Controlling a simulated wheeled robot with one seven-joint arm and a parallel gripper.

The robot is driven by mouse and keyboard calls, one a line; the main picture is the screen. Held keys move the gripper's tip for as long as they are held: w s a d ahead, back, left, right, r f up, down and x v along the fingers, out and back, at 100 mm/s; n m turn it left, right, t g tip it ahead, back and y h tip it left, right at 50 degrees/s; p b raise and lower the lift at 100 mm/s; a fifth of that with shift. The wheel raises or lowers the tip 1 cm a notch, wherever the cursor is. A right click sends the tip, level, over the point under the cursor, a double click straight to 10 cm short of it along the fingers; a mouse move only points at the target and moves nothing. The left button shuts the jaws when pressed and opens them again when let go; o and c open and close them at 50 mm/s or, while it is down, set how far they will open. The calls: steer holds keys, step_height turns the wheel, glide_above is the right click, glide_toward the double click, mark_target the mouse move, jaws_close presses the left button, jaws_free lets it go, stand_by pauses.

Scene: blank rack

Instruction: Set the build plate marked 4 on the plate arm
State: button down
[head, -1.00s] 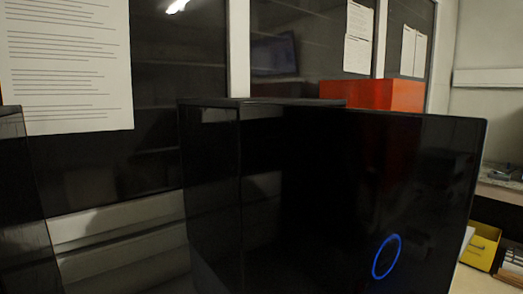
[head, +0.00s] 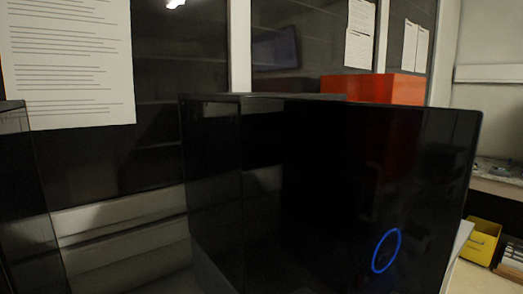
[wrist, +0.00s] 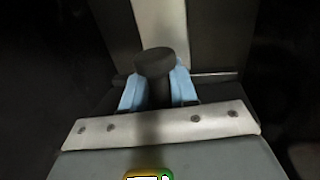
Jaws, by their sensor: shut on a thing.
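My gripper (wrist: 158,92) shows in the wrist view only. Its two light blue fingers are shut on the stem of a dark, round-headed knob (wrist: 155,62). I cannot tell what the knob is fixed to; the area around it is very dark. No figure 4 can be read in either view, so I cannot confirm which build plate this is. The plate arm cannot be made out. In the head view a large glossy black machine (head: 310,190) with a blue ring (head: 386,250) fills the middle. My gripper is outside that view.
An orange box (head: 372,88) sits behind the machine's top edge. Another dark cabinet (head: 22,190) stands at the far left. A yellow bin (head: 482,241) is low at the right, under a bench (head: 498,184). A printed sheet (head: 66,60) hangs at the upper left.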

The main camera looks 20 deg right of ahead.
steer(key=c, duration=0.8)
jaws_free()
steer(key=shift+f, duration=0.1)
steer(key=shift+s, duration=0.15)
steer(key=v, duration=0.7)
steer(key=shift+s+d+b, duration=0.2)
steer(key=shift+s+b, duration=0.05)
steer(key=shift+b, duration=0.05)
